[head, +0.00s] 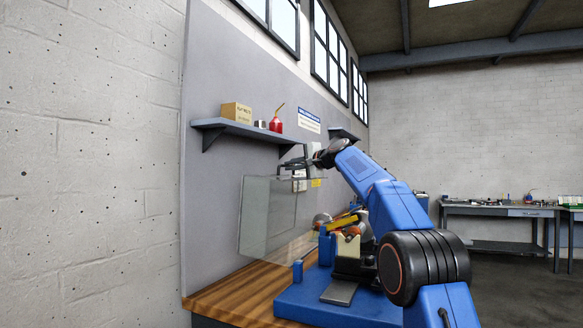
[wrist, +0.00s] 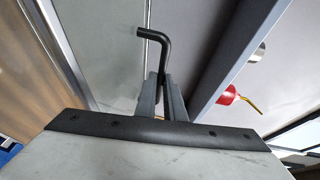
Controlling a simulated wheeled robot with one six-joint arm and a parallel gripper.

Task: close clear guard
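The clear guard (head: 268,215) is a large transparent panel in the head view, tilted in front of the grey back wall, left of the balancing machine. A yellow label (head: 316,183) shows near its top right. My gripper (head: 295,165) is at the guard's top edge. In the wrist view, a black bent rod (wrist: 152,36), apparently the guard's handle, passes between the two grey fingers of my gripper (wrist: 162,92). The fingers look closed around it, though their contact is partly hidden. The rotor parts (head: 346,234) sit on the machine, partly behind my arm.
A wall shelf (head: 240,130) above the guard holds a cardboard box (head: 236,113) and a red bottle (head: 276,124). The blue machine base (head: 320,305) stands on a wooden bench (head: 235,292). A cluttered workbench (head: 495,210) is at the far right.

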